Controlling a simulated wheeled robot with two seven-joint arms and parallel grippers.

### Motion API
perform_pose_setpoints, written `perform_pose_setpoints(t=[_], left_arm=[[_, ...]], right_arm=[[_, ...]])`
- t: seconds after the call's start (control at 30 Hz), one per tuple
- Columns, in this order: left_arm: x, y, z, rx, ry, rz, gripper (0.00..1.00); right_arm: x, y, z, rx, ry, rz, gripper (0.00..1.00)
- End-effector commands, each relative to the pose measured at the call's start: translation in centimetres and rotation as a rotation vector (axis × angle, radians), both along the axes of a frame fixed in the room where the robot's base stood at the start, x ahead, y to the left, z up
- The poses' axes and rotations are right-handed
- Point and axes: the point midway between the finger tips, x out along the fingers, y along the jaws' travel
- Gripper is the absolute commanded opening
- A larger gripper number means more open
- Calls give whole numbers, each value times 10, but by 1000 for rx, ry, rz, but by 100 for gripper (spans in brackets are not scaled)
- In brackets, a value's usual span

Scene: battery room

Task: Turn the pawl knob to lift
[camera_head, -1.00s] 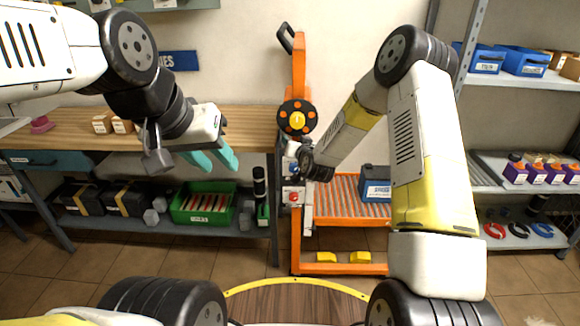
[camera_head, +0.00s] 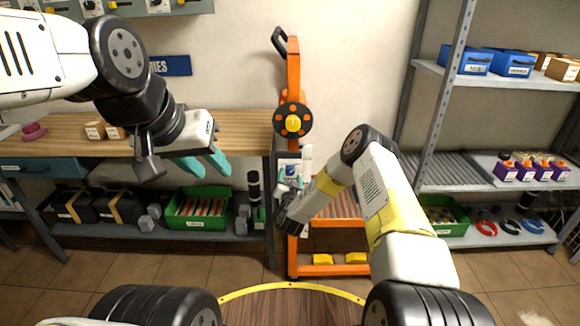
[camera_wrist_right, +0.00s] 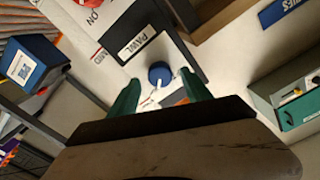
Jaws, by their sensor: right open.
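The pawl knob (camera_wrist_right: 160,75) is a round blue knob with a white pointer, on a pale panel beside a black-and-white PAWL label (camera_wrist_right: 138,43) in the right wrist view. My right gripper (camera_wrist_right: 160,79) is open, with one teal fingertip on each side of the knob; I cannot tell whether they touch it. In the head view my right gripper (camera_head: 289,198) is at the orange lift cart's (camera_head: 293,75) small control panel and partly hides it. My left gripper (camera_head: 203,164) is open and empty in front of the workbench edge, away from the cart.
A black handwheel with orange spots and a yellow hub (camera_head: 292,123) sits above the panel. The wooden workbench (camera_head: 245,125) is left of the cart; a grey shelf rack (camera_head: 432,170) stands right.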

Motion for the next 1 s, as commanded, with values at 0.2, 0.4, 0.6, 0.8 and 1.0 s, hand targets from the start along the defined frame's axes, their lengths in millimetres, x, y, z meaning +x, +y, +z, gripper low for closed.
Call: perform_pose_setpoints(t=[0.2, 0.4, 0.6, 0.8, 1.0], left_arm=[[0, 0, 0, 0, 0, 0, 36], [0, 0, 0, 0, 0, 0, 36], [0, 0, 0, 0, 0, 0, 36], [0, 0, 0, 0, 0, 0, 36], [0, 0, 0, 0, 0, 0, 36]], right_arm=[[19, 0, 0, 0, 0, 0, 57], [20, 0, 0, 0, 0, 1, 57], [20, 0, 0, 0, 1, 0, 32], [20, 0, 0, 0, 1, 0, 0], [20, 1, 0, -15, 0, 1, 0]])
